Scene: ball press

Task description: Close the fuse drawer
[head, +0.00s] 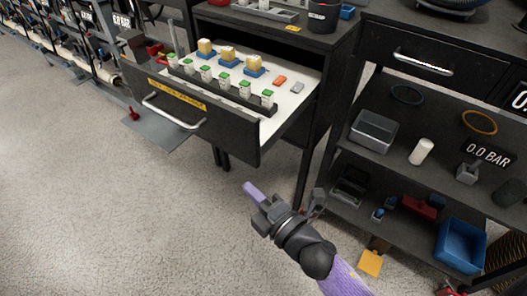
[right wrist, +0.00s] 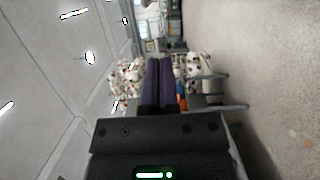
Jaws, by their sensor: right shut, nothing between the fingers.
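The fuse drawer (head: 214,112) stands pulled out from a dark cabinet in the head view. Its black front has a yellow label strip (head: 177,94) and a pale bar handle (head: 170,113). Inside are a row of green-topped fuses (head: 206,76), several cream blocks on blue bases (head: 228,54), and an orange and a grey piece. My right gripper (head: 252,190) is below and to the right of the drawer front, apart from it. In the right wrist view its purple fingers (right wrist: 158,85) are together with nothing between them. My left gripper is not in view.
To the right, a dark shelf unit holds a clear bin (head: 373,131), a white cylinder (head: 421,151) and a blue bin (head: 461,245). A yellow piece (head: 371,263) lies low beside it. A grey plate (head: 154,130) shows under the drawer. The floor in front is clear.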

